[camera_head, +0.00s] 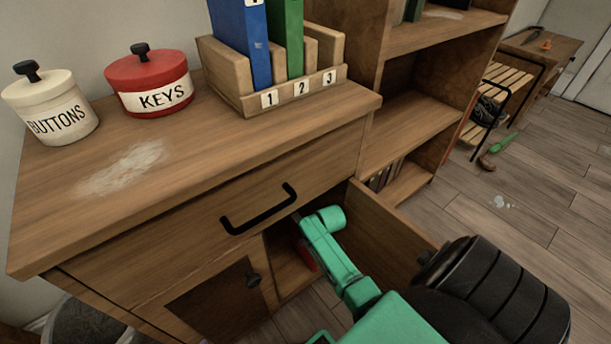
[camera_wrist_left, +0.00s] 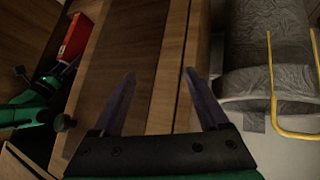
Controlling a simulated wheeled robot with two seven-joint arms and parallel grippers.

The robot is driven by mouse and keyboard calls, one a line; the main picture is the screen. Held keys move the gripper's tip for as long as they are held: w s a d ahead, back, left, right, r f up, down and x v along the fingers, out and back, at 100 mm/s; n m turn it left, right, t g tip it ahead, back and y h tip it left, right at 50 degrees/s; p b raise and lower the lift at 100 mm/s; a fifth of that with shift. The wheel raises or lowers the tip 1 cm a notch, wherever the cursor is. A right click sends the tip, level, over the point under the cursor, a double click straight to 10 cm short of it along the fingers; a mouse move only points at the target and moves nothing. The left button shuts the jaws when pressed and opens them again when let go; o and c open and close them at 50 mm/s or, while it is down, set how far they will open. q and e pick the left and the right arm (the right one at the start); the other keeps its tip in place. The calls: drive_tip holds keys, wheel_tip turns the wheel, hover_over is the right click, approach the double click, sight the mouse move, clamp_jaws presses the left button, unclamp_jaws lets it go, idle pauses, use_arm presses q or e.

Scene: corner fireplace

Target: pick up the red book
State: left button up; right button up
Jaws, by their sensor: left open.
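The red book (camera_head: 304,254) is inside the open cabinet under the drawer, mostly hidden in the head view by my green right arm. In the left wrist view the red book (camera_wrist_left: 76,38) shows at the upper left. My right gripper (camera_wrist_left: 68,68) reaches into the cabinet there, with purple finger parts close beside the book. I cannot tell whether they touch or grip it. My left gripper (camera_wrist_left: 162,88) is open and empty in front of the wooden cabinet front, away from the book. It is not in the head view.
An open cabinet door (camera_head: 397,232) stands right of my right arm. A drawer with a black handle (camera_head: 258,211) is above. The top holds a BUTTONS jar (camera_head: 50,107), a KEYS jar (camera_head: 148,80) and a rack (camera_head: 293,91). A grey bin (camera_wrist_left: 262,80) with yellow handle is beside my left gripper.

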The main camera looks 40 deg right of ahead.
clamp_jaws()
drive_tip(key=shift+w, duration=0.1)
drive_tip(key=shift+r, duration=0.15)
